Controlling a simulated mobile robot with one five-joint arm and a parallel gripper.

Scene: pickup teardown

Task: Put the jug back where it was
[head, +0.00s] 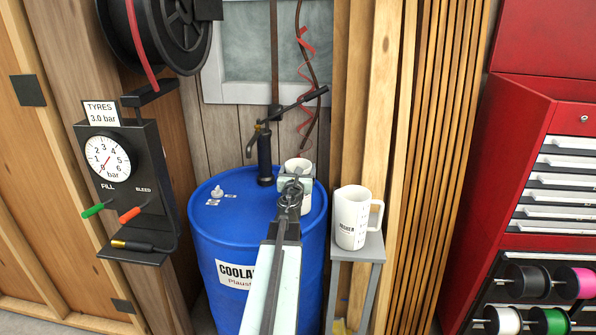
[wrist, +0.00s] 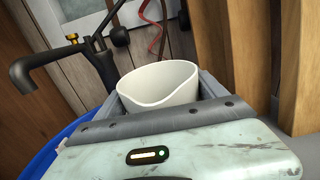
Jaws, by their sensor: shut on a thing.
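A white jug (head: 299,166) is in my gripper (head: 291,186), over the right part of the blue drum's top (head: 236,208). In the wrist view the jug (wrist: 158,82) sits between the two grey fingers, roughly upright, its open mouth and pouring lip showing. My gripper hides its lower part, so I cannot tell whether it touches the drum top. A second white jug (head: 352,222), with dark lettering and a handle on its right, stands upright on a small grey stand (head: 371,248) right of the drum.
A hand pump (head: 264,160) rises from the drum just left of the held jug, its lever reaching above it. Small pale items (head: 217,192) lie on the drum's left. A tyre gauge box (head: 112,170) hangs left; wooden slats (head: 430,130) and a red cabinet (head: 520,140) stand right.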

